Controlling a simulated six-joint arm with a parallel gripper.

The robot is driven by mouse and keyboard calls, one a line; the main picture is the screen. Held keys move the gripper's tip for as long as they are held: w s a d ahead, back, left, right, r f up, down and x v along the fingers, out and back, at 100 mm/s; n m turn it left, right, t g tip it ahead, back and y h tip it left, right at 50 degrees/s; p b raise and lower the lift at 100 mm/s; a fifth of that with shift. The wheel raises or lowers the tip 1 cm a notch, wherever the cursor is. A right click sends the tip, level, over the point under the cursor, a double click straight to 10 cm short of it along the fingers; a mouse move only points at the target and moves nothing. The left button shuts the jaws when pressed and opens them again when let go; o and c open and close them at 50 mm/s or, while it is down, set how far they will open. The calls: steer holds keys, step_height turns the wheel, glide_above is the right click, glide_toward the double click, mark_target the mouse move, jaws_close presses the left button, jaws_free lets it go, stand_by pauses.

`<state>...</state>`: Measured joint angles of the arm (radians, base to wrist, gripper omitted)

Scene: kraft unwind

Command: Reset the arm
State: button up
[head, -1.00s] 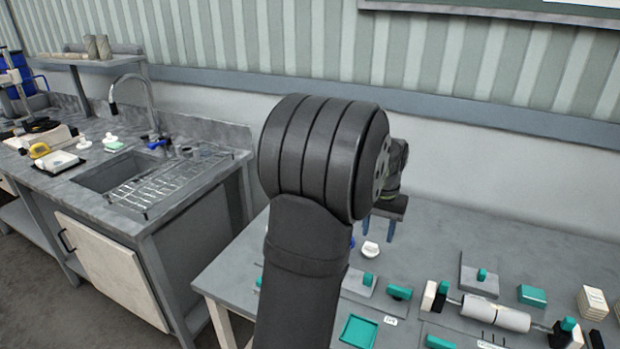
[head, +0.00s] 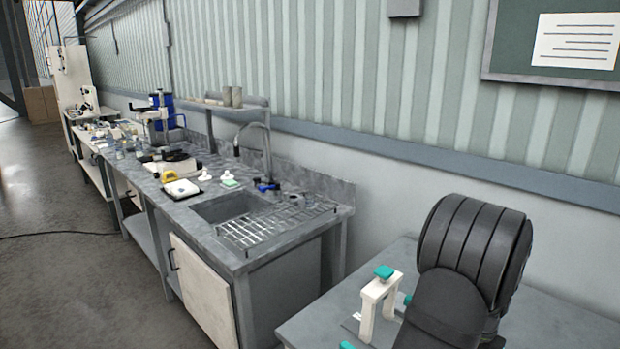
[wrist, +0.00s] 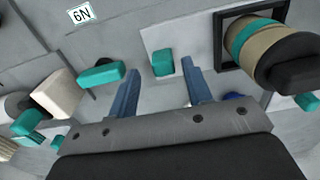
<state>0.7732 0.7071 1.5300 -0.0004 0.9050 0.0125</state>
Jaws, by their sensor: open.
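My gripper (wrist: 160,90) shows in the wrist view with its two blue-grey fingers apart and nothing between them. Beyond the fingertips, a small teal block (wrist: 163,63) stands on a light grey plate (wrist: 150,38) on the table. My gripper is not visible in the head view; only a dark part of my arm shows there at the lower right.
The wrist view shows a tan and teal roll (wrist: 262,45) by the right finger, a teal handle (wrist: 103,75) and a white block (wrist: 56,92) at left. The head view shows a white stand (head: 378,300) on the worktable (head: 318,318) and a sink bench (head: 292,250) at left.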

steer(key=shift+f, duration=1.4)
steer(key=o, duration=1.1)
steer(key=shift+o, duration=0.5)
steer(key=shift+w+r, duration=0.2)
steer(key=shift+r, duration=0.15)
steer(key=w+a+r, duration=0.2)
steer(key=r, duration=1.3)
steer(key=w+a+r, duration=0.2)
steer(key=a+r, duration=0.1)
steer(key=r, duration=1.2)
step_height(320, 180, down, 10)
steer(key=shift+r, duration=0.25)
